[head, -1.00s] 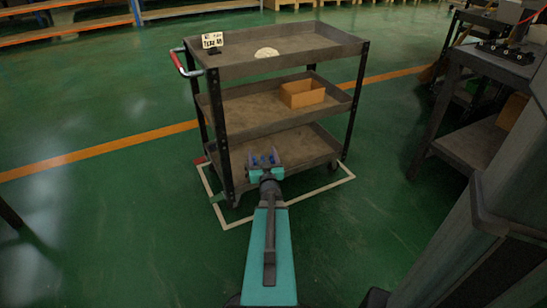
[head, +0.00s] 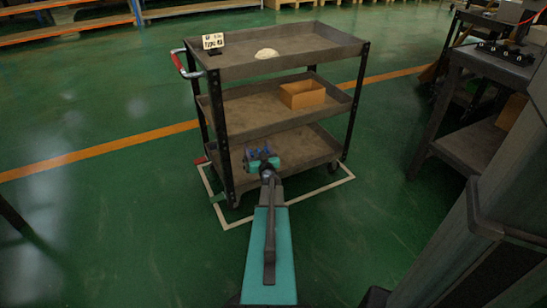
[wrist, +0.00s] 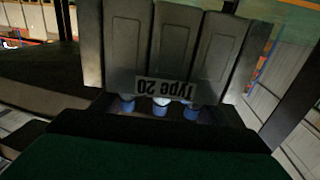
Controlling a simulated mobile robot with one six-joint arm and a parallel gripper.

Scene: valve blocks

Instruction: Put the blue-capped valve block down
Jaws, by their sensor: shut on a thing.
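The valve block (wrist: 180,50) fills the top middle of the wrist view, with grey sections, a "Type 20" label upside down, and blue caps (wrist: 160,110) below the label. My gripper (head: 261,153) is shut on the block, and a dark finger shows at each side of it in the wrist view. In the head view the gripper and small blue parts appear in front of the cart's bottom shelf (head: 305,150). I cannot tell whether the block is over the shelf or touching it.
A three-shelf grey cart (head: 225,115) stands ahead inside a white floor outline. Its middle shelf holds an orange-brown open box (head: 302,95). Its top shelf holds a sign (head: 213,41) and a pale round object (head: 266,53). A dark workbench (head: 490,65) stands at right.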

